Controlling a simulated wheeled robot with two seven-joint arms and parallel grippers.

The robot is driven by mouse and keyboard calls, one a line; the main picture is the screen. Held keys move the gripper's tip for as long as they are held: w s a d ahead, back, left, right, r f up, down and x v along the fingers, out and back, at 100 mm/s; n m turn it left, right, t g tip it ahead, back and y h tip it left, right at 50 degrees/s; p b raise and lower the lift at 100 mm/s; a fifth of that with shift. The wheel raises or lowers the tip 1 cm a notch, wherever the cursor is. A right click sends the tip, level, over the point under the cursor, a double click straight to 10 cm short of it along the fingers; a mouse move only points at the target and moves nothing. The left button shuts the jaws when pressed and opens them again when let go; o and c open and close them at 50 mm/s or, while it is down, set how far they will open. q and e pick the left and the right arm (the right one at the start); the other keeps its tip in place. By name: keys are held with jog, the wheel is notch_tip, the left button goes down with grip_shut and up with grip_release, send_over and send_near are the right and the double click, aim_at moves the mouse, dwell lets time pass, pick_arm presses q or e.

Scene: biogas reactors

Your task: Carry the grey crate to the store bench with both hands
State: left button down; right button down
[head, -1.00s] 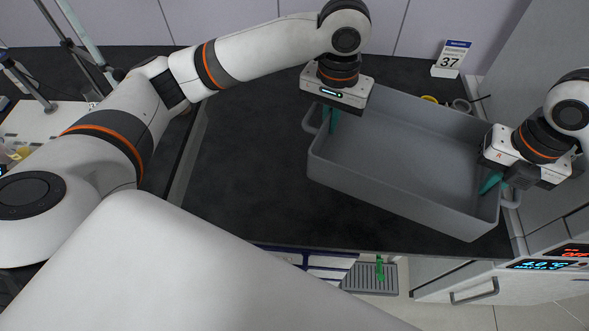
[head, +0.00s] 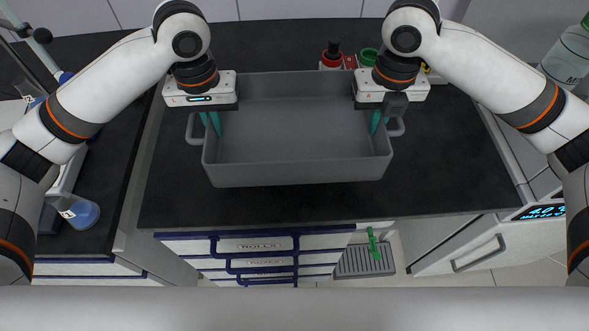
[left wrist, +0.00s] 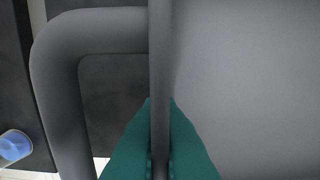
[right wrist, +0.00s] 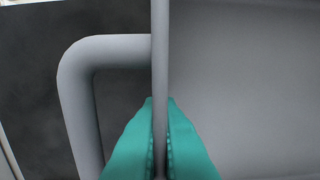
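The grey crate (head: 297,172) is an empty, open box with a loop handle on each end. In the head view it is level over the dark bench top (head: 440,190); I cannot tell whether it touches it. My left gripper (head: 210,124) is shut on the crate's left end wall. In the left wrist view its teal fingers (left wrist: 160,145) pinch the thin wall beside the handle (left wrist: 60,75). My right gripper (head: 380,122) is shut on the right end wall. In the right wrist view its fingers (right wrist: 160,145) pinch that wall beside the other handle (right wrist: 80,90).
A red container (head: 331,58) and a green one (head: 368,57) stand behind the crate. A bottle (head: 570,55) is at far right. The bench right of the crate is clear.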

pick_arm(q)
jog(key=shift+w+a+f, duration=0.1)
pick_arm(e)
jog(key=shift+w+f, duration=0.1)
pick_arm(q)
jog(key=shift+f, duration=0.1)
pick_arm(e)
jog(key=shift+f, duration=0.15)
